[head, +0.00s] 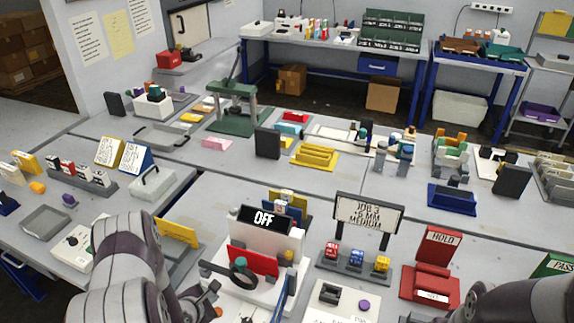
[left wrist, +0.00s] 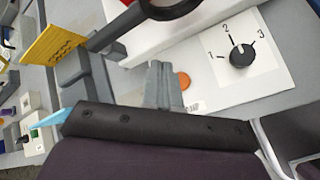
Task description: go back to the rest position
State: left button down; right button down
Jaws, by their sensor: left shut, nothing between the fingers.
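My left gripper (head: 204,298) is low in the head view, beside the left side of a white machine (head: 262,285) with a black display reading OFF (head: 265,219). In the left wrist view its grey fingers (left wrist: 163,88) are shut with nothing between them. They are close to an orange button (left wrist: 183,80) and a black dial (left wrist: 242,57) marked 1, 2, 3 on a white panel; I cannot tell whether they touch the panel. My right arm shows only at the bottom right of the head view, and its gripper is out of view.
A red plate (head: 252,261) and a black ring (head: 241,270) are on the machine's front. A yellow plate (head: 177,232) stands left of it. A sign reading JOB 3 (head: 368,215), several coloured blocks and a red HOLD box (head: 433,275) stand to the right.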

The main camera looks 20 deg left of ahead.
pick_arm(q)
jog(key=shift+s+m, duration=0.1)
jog(key=shift+m, duration=0.3)
jog(key=s+f+m+g, duration=0.1)
jog(key=m, duration=0.1)
jog(key=s+f+m+g, duration=0.1)
jog(key=s+m, duration=0.1)
jog(key=s+f+m+g, duration=0.1)
jog(key=s, duration=0.1)
jog(key=shift+s+d+m+g, duration=0.1)
jog(key=shift+s+m+g, duration=0.1)
jog(key=shift+m+g, duration=0.15)
jog(key=s+d+r+m+g, duration=0.2)
jog(key=d+r+m, duration=0.5)
jog(key=r+m, duration=0.3)
jog(key=s+d+r+m+g, duration=0.2)
jog(key=s+d+r+m, duration=0.1)
jog(key=d+r+m, duration=0.4)
notch_tip(320, 180, up, 6)
jog(key=m, duration=0.3)
jog(key=shift+s+d, duration=0.2)
jog(key=shift+w+a+g, duration=0.1)
jog(key=shift+w+g, duration=0.05)
jog(key=shift+g, duration=0.1)
